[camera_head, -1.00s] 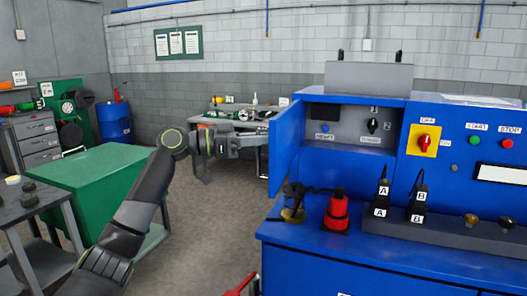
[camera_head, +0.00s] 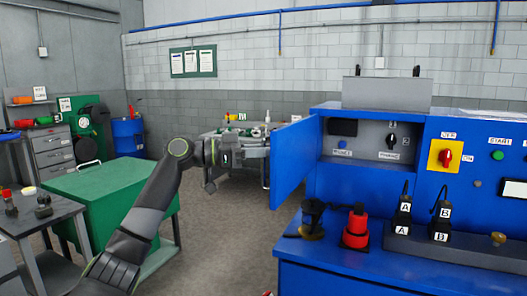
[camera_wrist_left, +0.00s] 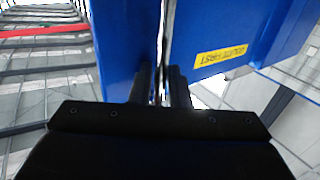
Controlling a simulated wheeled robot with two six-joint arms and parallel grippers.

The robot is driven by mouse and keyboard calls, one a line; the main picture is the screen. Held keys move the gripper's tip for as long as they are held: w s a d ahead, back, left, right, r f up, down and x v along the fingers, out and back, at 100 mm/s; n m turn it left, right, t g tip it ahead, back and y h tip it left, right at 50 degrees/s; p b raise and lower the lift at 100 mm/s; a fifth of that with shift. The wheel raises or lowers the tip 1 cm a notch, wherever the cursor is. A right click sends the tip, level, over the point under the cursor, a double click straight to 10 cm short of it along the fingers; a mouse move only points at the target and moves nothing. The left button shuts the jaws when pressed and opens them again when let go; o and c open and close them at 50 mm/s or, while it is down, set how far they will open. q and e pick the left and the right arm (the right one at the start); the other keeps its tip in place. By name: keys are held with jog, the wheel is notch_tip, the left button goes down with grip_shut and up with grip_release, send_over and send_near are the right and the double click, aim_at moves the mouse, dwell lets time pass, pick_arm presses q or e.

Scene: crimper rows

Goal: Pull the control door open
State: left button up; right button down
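The blue control door (camera_head: 293,165) stands swung out to the left of the control compartment (camera_head: 365,145) in the head view, so the knob and button inside show. My left gripper (camera_head: 262,151) is at the door's free edge. In the left wrist view, its two dark fingers (camera_wrist_left: 162,86) are close together, with a narrow slit between them and blue panels on both sides. A yellow label (camera_wrist_left: 219,55) is on the right-hand panel. Whether the fingers grip anything is hidden. My right gripper is not in view.
The blue console top holds a red plug-like part (camera_head: 356,230), a black part (camera_head: 312,218) and two black connectors marked A and B (camera_head: 403,215). A green cabinet (camera_head: 105,190) stands to the left of my left arm. Floor shows between the cabinet and the console.

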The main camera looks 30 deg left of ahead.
pick_arm(q)
jog(key=b+v, duration=0.6)
jog(key=v, duration=1.1)
jog(key=shift+a+b, duration=0.2)
jog(key=shift+b, duration=0.15)
